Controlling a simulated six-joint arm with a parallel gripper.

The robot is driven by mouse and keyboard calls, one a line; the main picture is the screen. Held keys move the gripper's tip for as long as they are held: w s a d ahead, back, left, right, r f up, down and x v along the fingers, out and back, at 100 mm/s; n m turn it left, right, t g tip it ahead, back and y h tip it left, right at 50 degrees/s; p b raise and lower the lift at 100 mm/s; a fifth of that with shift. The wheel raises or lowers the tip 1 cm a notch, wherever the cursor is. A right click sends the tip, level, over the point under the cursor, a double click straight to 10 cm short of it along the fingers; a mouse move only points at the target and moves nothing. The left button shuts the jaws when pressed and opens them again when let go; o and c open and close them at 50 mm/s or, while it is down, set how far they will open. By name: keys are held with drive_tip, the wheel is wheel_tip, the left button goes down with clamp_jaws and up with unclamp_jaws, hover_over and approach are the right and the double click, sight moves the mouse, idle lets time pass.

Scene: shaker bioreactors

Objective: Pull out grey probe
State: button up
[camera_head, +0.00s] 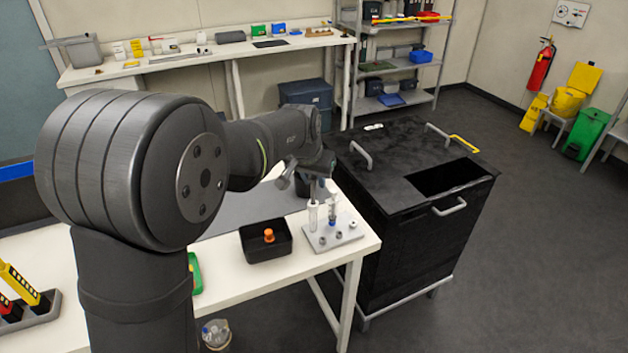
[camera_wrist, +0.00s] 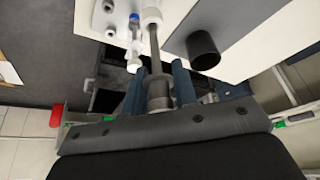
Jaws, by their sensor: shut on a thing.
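My gripper (camera_head: 315,180) is above the light grey holder plate (camera_head: 318,243) on the white table. In the wrist view its two blue-grey fingers (camera_wrist: 158,92) are shut on the thick end of the grey probe (camera_wrist: 155,55). The probe's thin shaft runs from the fingers to a white tube (camera_wrist: 152,18) at the holder. The head view also shows the pale upright tube (camera_head: 312,217) below my gripper. How deep the shaft sits in the tube cannot be told. A second tube with a blue part (camera_head: 332,212) stands beside it.
A black tray (camera_head: 266,248) with an orange-topped item (camera_head: 269,236) is left of the holder. A dark cylinder (camera_wrist: 203,48) stands close to the probe. A large black cabinet (camera_head: 420,240) is right of the table.

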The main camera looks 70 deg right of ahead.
drive_tip(key=shift+r, duration=0.45)
drive_tip(key=shift+r, duration=0.35)
drive_tip(key=shift+r, duration=0.45)
drive_tip(key=shift+r, duration=0.35)
drive_tip(key=shift+r, duration=0.15)
drive_tip(key=shift+r, duration=1.45)
